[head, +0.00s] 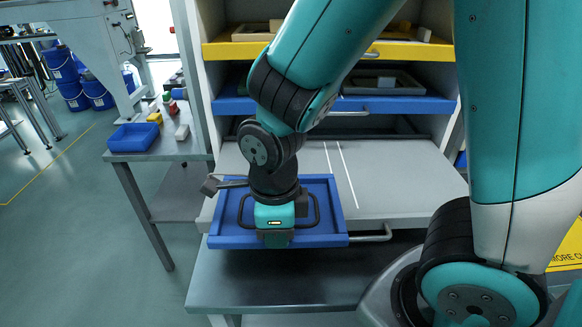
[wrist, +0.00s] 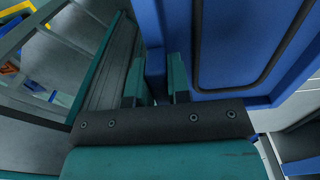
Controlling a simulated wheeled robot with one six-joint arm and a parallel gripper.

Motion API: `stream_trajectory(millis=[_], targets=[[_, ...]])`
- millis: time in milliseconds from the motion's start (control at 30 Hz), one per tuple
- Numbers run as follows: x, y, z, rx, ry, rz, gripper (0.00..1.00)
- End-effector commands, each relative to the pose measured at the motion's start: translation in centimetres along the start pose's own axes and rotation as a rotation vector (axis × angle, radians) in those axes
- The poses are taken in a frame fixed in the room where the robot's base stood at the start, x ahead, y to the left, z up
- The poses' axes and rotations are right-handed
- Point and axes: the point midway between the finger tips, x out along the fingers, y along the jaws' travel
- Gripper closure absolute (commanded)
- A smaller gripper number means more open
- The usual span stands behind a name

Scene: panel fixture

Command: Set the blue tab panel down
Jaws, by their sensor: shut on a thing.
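The blue tab panel (head: 328,222) is a flat blue board with a raised rim and a dark rounded outline. In the head view it lies over the left front part of the grey pulled-out drawer top (head: 400,185); whether it touches is unclear. My gripper (head: 275,238) points down at the panel's front middle, its fingers mostly hidden there. In the wrist view the panel (wrist: 240,45) fills the upper right. My gripper's two teal fingers (wrist: 158,80) stand on either side of a narrow blue tab at the panel's edge, shut on it.
Two white lines (head: 341,175) run across the drawer top right of the panel. A drawer handle (head: 372,236) sticks out at the front. Yellow (head: 400,50) and blue (head: 400,104) shelves with trays are above. A grey lower surface (head: 290,285) lies below; a side bench holds a blue bin (head: 133,138).

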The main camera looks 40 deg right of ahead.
Motion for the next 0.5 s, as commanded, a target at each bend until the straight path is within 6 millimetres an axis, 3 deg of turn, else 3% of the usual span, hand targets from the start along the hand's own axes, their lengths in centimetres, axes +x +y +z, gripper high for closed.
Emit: stream_trajectory(millis=[33, 133, 500], targets=[[-1.1, -0.3, -0.2, 0.003, 0.007, 0.004, 1.00], [-0.7, -1.5, -0.3, 0.007, 0.004, 0.002, 1.00], [-0.4, -12.1, -0.3, 0.006, 0.000, 0.000, 1.00]])
